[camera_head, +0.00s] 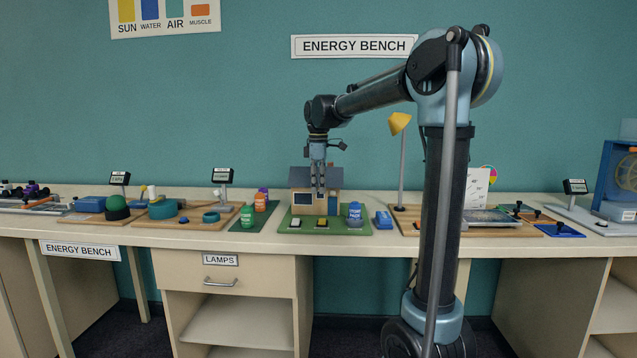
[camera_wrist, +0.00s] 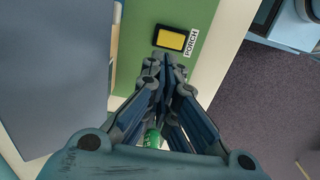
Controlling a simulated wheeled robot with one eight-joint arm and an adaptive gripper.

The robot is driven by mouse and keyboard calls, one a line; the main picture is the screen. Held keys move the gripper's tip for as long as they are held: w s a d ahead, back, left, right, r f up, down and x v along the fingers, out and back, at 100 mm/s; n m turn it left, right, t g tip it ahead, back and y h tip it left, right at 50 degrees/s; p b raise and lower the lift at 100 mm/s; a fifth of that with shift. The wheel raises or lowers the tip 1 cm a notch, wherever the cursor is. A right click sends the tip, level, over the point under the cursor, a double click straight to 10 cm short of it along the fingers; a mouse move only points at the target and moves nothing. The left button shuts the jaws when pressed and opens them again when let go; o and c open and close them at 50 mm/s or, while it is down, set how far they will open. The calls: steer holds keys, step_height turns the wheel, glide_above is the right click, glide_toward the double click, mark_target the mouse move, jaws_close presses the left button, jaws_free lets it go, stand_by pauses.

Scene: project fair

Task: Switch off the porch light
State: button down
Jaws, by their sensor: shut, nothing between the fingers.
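A yellow switch in a dark frame (camera_wrist: 171,39), with a label reading PORCH beside it, sits on the green base in the wrist view. My gripper (camera_head: 318,190) points down in front of the house, above the base. In the wrist view my gripper (camera_wrist: 163,62) is shut and empty, its tips just below the PORCH switch in the picture. I cannot tell if they touch the base. The porch light itself is not clear.
A yellow lamp (camera_head: 399,123) rises to the right. The bench's front edge is close.

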step_height(320, 180, down, 9)
steer(key=shift+r, duration=0.1)
stand_by(0.3)
steer(key=shift+w+f, duration=0.1)
steer(key=shift+f, duration=0.2)
stand_by(0.4)
steer(key=shift+s+r, duration=0.25)
steer(key=shift+s, duration=0.5)
step_height(320, 180, up, 14)
steer(key=w, duration=0.2)
stand_by(0.3)
steer(key=shift+f, duration=0.15)
